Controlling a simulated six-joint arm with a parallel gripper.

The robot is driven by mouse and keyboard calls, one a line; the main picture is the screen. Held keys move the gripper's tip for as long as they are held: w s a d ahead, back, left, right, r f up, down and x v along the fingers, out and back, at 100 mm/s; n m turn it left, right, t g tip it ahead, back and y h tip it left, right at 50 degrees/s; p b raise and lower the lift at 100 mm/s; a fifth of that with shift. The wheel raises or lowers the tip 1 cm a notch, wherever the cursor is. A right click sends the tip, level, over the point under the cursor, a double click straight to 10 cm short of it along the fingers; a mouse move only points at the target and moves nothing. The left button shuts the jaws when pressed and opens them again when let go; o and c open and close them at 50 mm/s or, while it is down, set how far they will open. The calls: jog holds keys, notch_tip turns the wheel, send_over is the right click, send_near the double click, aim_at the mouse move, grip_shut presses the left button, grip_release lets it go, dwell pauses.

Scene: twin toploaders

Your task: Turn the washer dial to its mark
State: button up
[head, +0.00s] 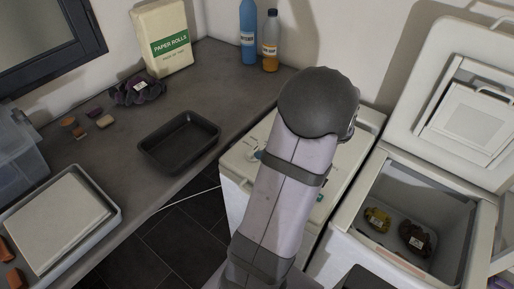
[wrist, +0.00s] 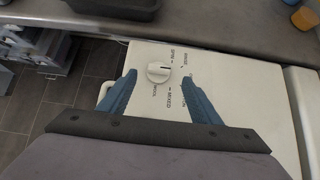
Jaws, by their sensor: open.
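The washer dial (wrist: 158,71) is a round white knob with a raised grip bar, on the white washer top (wrist: 215,62). Printed labels ring it; SPIN, MIXED and WOOL can be read, others are partly hidden by a finger. I cannot tell which mark is the target. My gripper (wrist: 159,77) is open, its two blue fingers pointing towards the dial, one on each side in the wrist view. Whether they touch it cannot be told. In the head view my arm covers most of the washer (head: 235,190) and hides the gripper.
A second toploader (head: 345,245) stands at the right, lid up, with dark and yellow items in its tub.

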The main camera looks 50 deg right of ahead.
aim_at(253, 150)
jog(key=shift+p+x, duration=0.4)
jog(key=shift+x, duration=3.35)
jog(key=c, duration=1)
